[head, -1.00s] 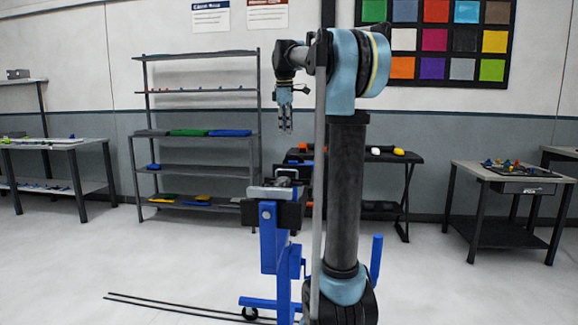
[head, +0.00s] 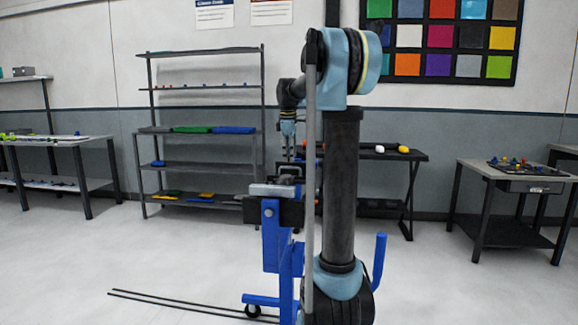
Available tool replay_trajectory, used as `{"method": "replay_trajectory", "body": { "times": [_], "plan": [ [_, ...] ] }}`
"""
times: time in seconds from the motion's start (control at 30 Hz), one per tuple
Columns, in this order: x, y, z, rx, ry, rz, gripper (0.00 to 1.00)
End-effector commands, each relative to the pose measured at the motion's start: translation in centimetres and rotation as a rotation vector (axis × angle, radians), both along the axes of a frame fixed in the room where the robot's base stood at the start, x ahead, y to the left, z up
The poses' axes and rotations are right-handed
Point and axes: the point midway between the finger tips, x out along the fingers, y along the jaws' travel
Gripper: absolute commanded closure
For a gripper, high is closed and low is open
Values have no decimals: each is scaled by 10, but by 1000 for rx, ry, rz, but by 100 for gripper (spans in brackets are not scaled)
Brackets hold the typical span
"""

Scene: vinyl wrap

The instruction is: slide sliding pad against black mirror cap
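My gripper (head: 288,156) points down in the middle of the head view, just above the top of a blue stand (head: 270,240). A grey clamp plate (head: 268,189) and a black block sit on top of the stand. A small dark shape (head: 287,179) at the stand's top, under my gripper, may be the black mirror cap; it is too small to be sure. I cannot make out the sliding pad. The fingers are too small to tell whether they are open or shut, or whether they touch the dark shape.
A dark table (head: 405,157) with yellow and white items stands behind my arm. A grey shelf rack (head: 200,131) with coloured sheets is at the back left. Side tables stand at the far left (head: 60,143) and right (head: 520,176). The floor at the front left is mostly open.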

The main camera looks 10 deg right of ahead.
Motion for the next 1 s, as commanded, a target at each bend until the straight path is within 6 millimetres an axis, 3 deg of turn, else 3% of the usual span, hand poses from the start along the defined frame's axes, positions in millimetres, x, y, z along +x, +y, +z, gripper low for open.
{"method": "replay_trajectory", "body": {
  "times": [0.1,0.3,0.67,0.7,0.83,1.0],
  "plan": [
    [3,-1,-18,0,0,0,70],
    [7,-2,-36,0,0,0,70],
    [8,-2,-41,0,0,0,70],
    [8,-2,-41,0,0,1,72],
    [7,-2,-41,0,0,1,100],
    [8,-2,-41,0,0,1,100]
  ]
}}
